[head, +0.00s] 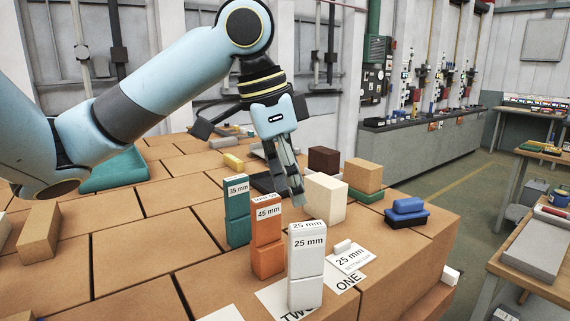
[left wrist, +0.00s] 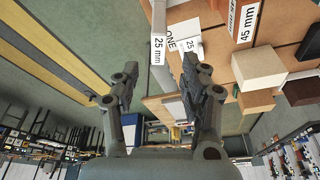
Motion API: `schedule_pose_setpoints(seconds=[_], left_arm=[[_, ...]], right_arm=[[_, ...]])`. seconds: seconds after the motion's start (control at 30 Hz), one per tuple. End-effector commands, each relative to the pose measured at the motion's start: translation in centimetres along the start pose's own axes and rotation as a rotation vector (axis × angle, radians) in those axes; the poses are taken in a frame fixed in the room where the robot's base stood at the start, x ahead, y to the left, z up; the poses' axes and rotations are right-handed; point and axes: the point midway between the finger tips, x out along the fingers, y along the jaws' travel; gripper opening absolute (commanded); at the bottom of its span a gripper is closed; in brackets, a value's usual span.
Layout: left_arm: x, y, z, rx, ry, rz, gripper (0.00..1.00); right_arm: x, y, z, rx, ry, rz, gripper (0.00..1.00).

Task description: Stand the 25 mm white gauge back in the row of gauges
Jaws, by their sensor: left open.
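The white 25 mm gauge (head: 306,268) stands upright at the near end of a line with the orange 45 mm gauge (head: 268,238) and the green 35 mm gauge (head: 237,212). My left gripper (head: 295,193) points down behind and above the white gauge, open and empty. My right gripper is not in view.
A printed 25 mm card (head: 352,262) with a small white piece lies right of the white gauge. A cream block (head: 325,198), a tan block (head: 363,175) and a blue-topped item (head: 405,212) stand behind.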

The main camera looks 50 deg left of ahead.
Motion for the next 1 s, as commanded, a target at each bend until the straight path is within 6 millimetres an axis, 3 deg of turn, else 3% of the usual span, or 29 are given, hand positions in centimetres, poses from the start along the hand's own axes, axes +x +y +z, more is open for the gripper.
schedule_pose_setpoints(seconds=[0.1,0.3,1.0], left_arm=[[-2.1,-0.1,0.0,0.001,0.001,-0.006,0.45],[-4.0,0.0,0.0,0.000,0.000,-0.001,0.45],[-4.1,0.0,0.0,0.000,0.000,0.001,0.45]], right_arm=[[0.3,-0.1,0.0,0.001,0.000,-0.001,0.00],[0.4,-0.6,0.0,0.003,0.000,-0.007,0.00],[0.4,-0.6,0.0,0.003,0.000,-0.006,0.00]])
